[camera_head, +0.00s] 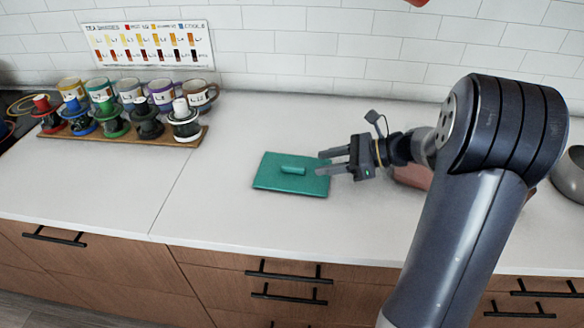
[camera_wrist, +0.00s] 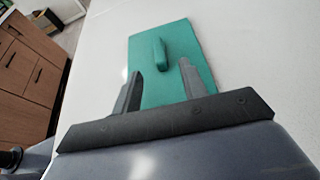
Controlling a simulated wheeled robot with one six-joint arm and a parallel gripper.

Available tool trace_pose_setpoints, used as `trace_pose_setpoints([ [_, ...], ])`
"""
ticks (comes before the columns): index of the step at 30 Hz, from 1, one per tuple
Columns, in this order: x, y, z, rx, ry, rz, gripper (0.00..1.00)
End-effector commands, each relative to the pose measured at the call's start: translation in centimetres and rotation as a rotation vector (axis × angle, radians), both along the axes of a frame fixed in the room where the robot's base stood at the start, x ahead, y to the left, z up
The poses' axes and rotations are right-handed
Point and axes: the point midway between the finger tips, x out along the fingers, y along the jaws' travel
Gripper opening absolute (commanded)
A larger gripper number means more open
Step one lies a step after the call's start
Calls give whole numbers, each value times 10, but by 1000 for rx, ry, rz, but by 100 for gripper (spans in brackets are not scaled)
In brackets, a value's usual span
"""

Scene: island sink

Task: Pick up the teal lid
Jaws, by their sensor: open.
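The teal lid (camera_head: 268,182) is a flat rectangle lying on the white counter, with a small raised bar handle (camera_head: 293,170) at its middle. My gripper (camera_head: 325,162) is open and empty at the lid's right edge, its fingers pointing left toward the handle. In the wrist view the lid (camera_wrist: 195,38) lies ahead of my gripper (camera_wrist: 158,74). The handle (camera_wrist: 160,54) shows beyond the fingertips, roughly between their lines. The fingers overlap the lid's near part in that view. I cannot tell whether they touch it.
A reddish block (camera_head: 412,176), partly hidden, sits behind my arm. A metal bowl (camera_head: 570,174) is at the far right. The counter left of the lid is clear.

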Motion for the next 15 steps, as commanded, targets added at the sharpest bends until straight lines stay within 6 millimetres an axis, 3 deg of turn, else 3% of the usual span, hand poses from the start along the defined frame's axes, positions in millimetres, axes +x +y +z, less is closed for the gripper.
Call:
trace_pose_setpoints([
  [9, 10, 41, -17, 1, 2, 5, 41],
  [15, 15, 57, -25, -1, 1, 1, 41],
])
